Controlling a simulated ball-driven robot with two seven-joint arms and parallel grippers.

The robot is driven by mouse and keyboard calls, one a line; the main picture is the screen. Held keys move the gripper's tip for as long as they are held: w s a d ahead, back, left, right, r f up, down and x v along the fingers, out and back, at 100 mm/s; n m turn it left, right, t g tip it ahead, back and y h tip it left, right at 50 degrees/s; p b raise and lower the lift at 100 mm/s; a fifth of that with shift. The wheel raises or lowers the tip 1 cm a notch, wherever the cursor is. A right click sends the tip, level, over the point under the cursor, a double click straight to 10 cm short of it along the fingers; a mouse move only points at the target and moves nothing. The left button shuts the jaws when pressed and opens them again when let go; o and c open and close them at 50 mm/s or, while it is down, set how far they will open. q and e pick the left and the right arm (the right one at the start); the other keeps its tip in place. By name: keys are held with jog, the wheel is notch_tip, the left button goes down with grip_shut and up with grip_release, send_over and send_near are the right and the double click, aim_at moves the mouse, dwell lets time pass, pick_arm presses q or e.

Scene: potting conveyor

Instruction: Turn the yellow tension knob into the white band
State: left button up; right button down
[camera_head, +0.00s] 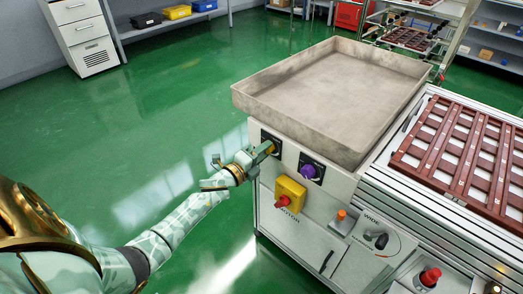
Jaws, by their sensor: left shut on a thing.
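The yellow tension knob (271,147) sits on a dark plate at the left end of the machine's front panel. My left gripper (265,149) is shut on this knob and hides much of it. The white band and the knob's pointer are too small or covered to make out. My left arm reaches in from the lower left. My right gripper is not in view.
A purple knob (308,171) is just right of the yellow one. Below are a yellow box with a red knob (289,194), an orange button (341,214) and a black selector (377,240). A grey tray (345,85) tops the machine. Green floor (150,100) lies open at left.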

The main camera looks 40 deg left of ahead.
pick_arm(q)
jog(key=n+p, duration=0.2)
jog(key=n, duration=0.4)
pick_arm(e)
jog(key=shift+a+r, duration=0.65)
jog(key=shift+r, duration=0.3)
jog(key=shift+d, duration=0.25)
pick_arm(q)
jog(key=o, duration=1)
jog(key=shift+s, duration=0.1)
jog(key=s+p, duration=0.1)
jog(key=s, duration=0.4)
jog(key=s+a+p, duration=0.1)
jog(key=s+p, duration=0.1)
jog(key=s, duration=0.3)
jog(key=s+p, duration=0.1)
jog(key=s, duration=0.5)
jog(key=shift+s+a+p, duration=0.1)
jog(key=shift+a+p, duration=0.1)
jog(key=shift+p, duration=0.15)
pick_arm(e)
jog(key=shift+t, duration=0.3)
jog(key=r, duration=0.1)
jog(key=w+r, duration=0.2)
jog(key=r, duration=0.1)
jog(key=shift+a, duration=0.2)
